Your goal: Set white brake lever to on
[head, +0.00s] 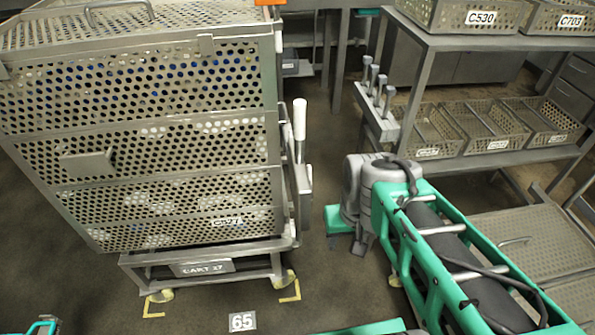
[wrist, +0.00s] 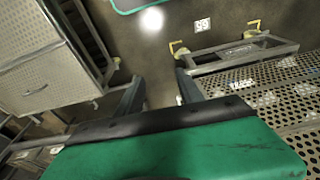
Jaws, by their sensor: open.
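The white brake lever (head: 299,118) stands nearly upright on a metal bracket at the right side of the perforated cart (head: 190,269), labelled CART 17. My gripper (wrist: 158,92) is open and empty, with bare floor showing between its two dark fingers in the wrist view. In the head view my wrist is to the right of and below the lever, apart from it, and the fingers are mostly hidden there. The cart also shows on the right of the wrist view (wrist: 238,58). I cannot make out the lever in the wrist view.
A metal shelf (head: 455,42) with perforated baskets stands at the back right. Several grey upright handles (head: 378,85) stick up at its left end. A floor plate marked 65 (head: 242,321) lies before the cart. Open floor lies between cart and shelf.

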